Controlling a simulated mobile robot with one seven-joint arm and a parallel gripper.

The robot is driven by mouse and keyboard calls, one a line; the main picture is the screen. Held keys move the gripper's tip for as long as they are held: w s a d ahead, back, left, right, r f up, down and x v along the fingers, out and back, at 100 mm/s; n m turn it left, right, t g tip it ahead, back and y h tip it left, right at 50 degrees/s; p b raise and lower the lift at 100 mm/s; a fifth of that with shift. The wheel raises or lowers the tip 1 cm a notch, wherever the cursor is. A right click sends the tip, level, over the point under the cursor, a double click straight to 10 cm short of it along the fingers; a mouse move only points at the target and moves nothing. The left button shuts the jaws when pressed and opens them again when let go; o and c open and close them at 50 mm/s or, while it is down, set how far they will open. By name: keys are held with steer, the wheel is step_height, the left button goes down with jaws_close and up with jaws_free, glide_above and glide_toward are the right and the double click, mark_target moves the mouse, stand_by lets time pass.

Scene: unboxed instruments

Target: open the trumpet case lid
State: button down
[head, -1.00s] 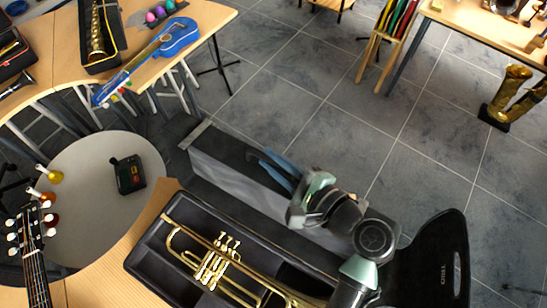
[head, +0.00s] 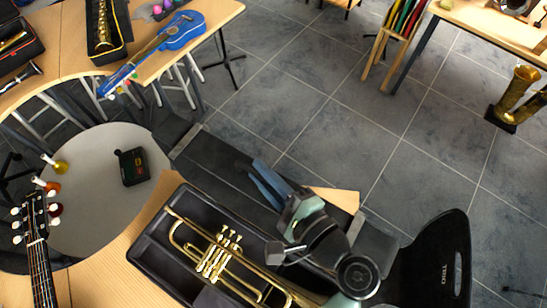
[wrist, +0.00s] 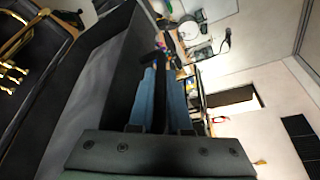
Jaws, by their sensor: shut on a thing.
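The black trumpet case (head: 140,262) lies on the wooden table with a brass trumpet (head: 222,255) in its tray. Its lid (head: 215,162) is raised along the far side, leaving the trumpet uncovered; its exact angle is hard to tell. My gripper (head: 256,170) reaches over the lid from the right, its blue fingers shut on a dark part of the lid. In the wrist view, the fingers (wrist: 160,95) sit either side of a dark strip beside the lid's grey inner face (wrist: 75,85). The trumpet shows at the left there. My arm hides the right end of the case.
A guitar headstock (head: 35,220) is at the left. A round grey table (head: 95,205) holds a small dark box (head: 131,167) and flasks.

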steer(key=shift+s+a, duration=0.4)
steer(key=shift+s, duration=0.3)
steer(key=c, duration=1.2)
jaws_free()
steer(key=shift+o, duration=0.2)
steer(key=shift+r, duration=0.1)
steer(key=b+v, duration=0.3)
steer(key=v, duration=1)
